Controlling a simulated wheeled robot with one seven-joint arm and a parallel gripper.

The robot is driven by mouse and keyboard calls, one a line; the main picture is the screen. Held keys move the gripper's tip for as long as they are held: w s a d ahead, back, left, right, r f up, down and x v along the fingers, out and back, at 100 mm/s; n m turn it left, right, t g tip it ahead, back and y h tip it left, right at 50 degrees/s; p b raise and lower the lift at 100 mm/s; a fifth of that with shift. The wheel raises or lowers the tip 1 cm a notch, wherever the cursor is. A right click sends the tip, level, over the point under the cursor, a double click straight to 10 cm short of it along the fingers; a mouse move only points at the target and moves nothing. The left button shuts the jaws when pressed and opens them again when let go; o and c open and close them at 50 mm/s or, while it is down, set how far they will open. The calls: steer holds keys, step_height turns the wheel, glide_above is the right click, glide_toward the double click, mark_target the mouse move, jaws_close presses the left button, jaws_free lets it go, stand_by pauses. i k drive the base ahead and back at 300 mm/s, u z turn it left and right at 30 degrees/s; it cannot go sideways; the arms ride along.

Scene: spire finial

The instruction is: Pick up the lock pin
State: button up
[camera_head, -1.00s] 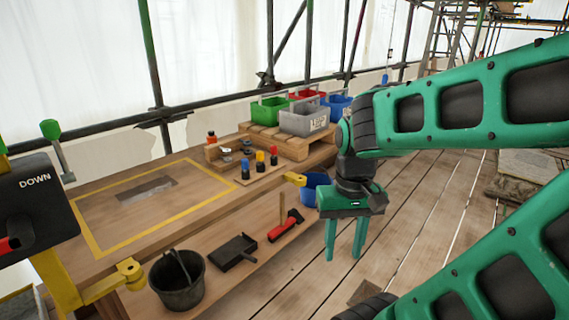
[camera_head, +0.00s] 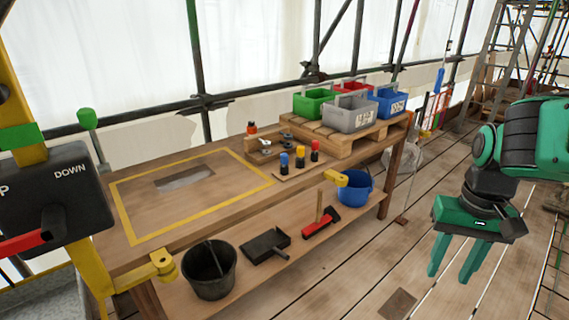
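Three small pegs with coloured tops stand on a small board on the wooden workbench: a blue-topped peg (camera_head: 284,161), a yellow-topped peg (camera_head: 300,157) and a red-topped peg (camera_head: 315,151). Small metal parts (camera_head: 265,146) lie in a wooden holder behind them. I cannot tell which of these, if any, is the lock pin. My gripper (camera_head: 453,276) points down to the right of the bench, over the plank floor, well away from the pegs. Its two green fingers are apart with nothing between them.
The workbench (camera_head: 130,254) has a yellow-outlined area (camera_head: 215,158) with a grey slot. Green, grey, red and blue bins stand on a pallet (camera_head: 330,137) at its far end. A black bucket (camera_head: 209,272), dustpan (camera_head: 266,245), red-headed brush and blue bucket (camera_head: 354,188) sit below.

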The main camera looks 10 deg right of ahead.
mark_target(283, 156)
steer(key=z, duration=0.3)
steer(key=i, duration=0.5)
steer(key=z, duration=0.55)
steer(key=i, duration=0.7)
steer(key=u, duration=0.1)
